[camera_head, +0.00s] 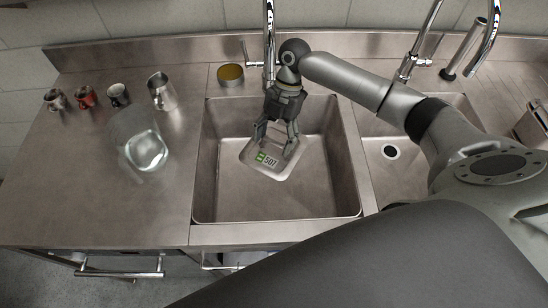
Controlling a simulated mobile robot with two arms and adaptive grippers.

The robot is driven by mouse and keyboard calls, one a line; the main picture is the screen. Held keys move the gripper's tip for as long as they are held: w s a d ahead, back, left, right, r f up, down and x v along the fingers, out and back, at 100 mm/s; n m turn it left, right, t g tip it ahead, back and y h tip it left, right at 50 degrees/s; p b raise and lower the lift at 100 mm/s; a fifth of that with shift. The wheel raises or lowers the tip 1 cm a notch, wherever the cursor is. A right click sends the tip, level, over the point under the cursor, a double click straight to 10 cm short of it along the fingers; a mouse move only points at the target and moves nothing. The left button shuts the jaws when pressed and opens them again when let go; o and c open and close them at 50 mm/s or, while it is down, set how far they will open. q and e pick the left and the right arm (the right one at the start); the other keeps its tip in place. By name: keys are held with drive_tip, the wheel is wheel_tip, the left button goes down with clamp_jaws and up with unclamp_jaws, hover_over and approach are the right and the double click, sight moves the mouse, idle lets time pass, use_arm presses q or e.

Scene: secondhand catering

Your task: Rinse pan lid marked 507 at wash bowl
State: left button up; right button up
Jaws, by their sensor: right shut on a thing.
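The pan lid marked 507 (285,172) is a grey metal rounded rectangle with a green mark and the number on its face. It is tilted inside the left sink basin (235,207), below the tap (269,45). My right gripper (276,143) reaches down from above and is shut on the lid, its fingers at the lid's upper part. I cannot tell whether the lid touches the basin floor. No water stream is visible. My left gripper is not in view.
A clear glass vessel (147,150) stands on the steel counter (95,195) left of the basin. Several cups (86,97) and a metal jug (161,91) stand behind it. A round tin (230,75) sits behind the basin. A second basin (410,170) lies to the right.

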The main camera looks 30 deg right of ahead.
drive_tip(key=shift+r+p, duration=1.6)
drive_tip(key=shift+r, duration=0.5)
idle(0.5)
